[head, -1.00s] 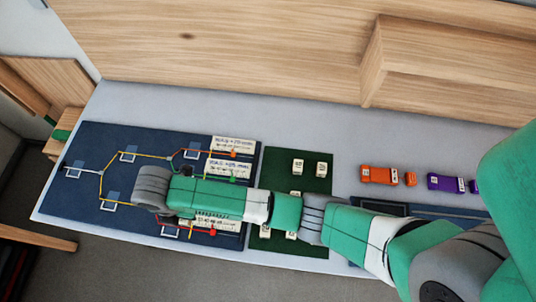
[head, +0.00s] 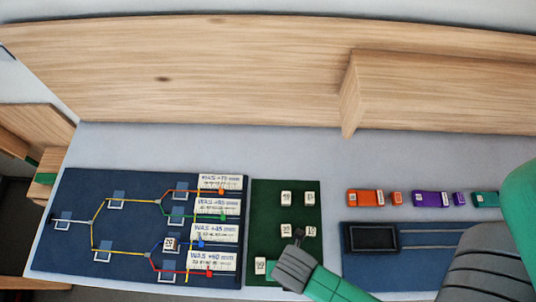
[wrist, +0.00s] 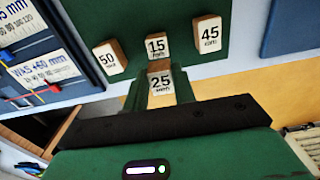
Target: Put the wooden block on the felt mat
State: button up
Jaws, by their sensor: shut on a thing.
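The wooden block (wrist: 161,88), labelled 25, is between the fingers of my gripper (wrist: 160,97) in the wrist view, and the gripper is shut on it. In the head view my gripper (head: 298,238) is over the near part of the green felt mat (head: 263,212). I cannot make out the held block there. In the wrist view blocks labelled 50 (wrist: 110,57), 15 (wrist: 158,45) and 45 (wrist: 208,37) stand on the mat beyond the held block. I cannot tell whether the held block touches the mat.
A blue board (head: 65,265) with coloured lines, square slots and white labels lies left of the mat. One small block (head: 169,244) stands on it. To the right are a dark tray (head: 372,238) and orange (head: 365,198) and purple (head: 430,199) toy vehicles. A wooden wall rises behind.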

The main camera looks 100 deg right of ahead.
jog(key=s, duration=0.3)
jog(key=shift+s+d+r, duration=0.25)
jog(key=shift+s+d, duration=0.1)
jog(key=p, duration=0.2)
send_over(262, 229)
jog(key=shift+s+a+f, duration=0.15)
jog(key=shift+s+f, duration=0.05)
jog(key=shift+f, duration=0.5)
jog(key=shift+w+d+f, duration=0.1)
jog(key=shift+d+f, duration=0.1)
jog(key=shift+f, duration=1.6)
jog(key=shift+f, duration=0.15)
jog(key=o, duration=0.9)
jog(key=shift+o, duration=0.2)
notch_tip(262, 229, up, 12)
jog(key=shift+r, duration=0.2)
